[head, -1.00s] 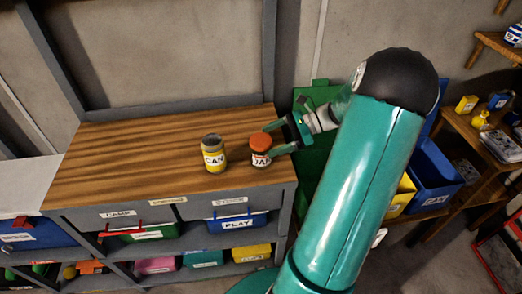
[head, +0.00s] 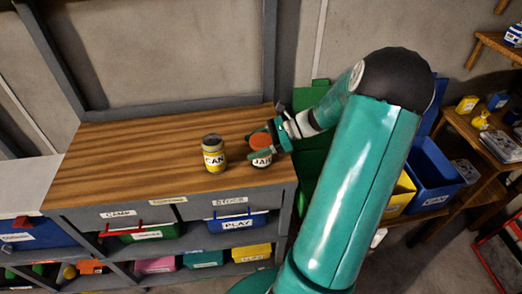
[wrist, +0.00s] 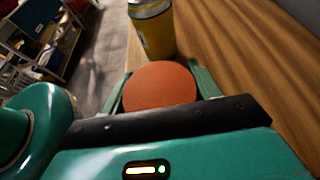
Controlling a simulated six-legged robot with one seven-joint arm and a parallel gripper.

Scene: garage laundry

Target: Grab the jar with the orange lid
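The jar with the orange lid (head: 260,140) stands upright on the wooden worktop near its right end, its "JAR" label partly covered by a finger. In the wrist view the round orange lid (wrist: 160,86) lies between my two green fingers. My gripper (head: 256,146) reaches in from the right, with one finger on the near side of the jar and the other on the far side. The fingers look open around the jar; I cannot tell whether either touches it.
A yellow can (head: 213,155) stands just left of the jar and also shows beyond it in the wrist view (wrist: 154,30). The worktop (head: 130,155) is clear further left. Labelled bins, including the blue PLAY bin (head: 236,222), sit on shelves below.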

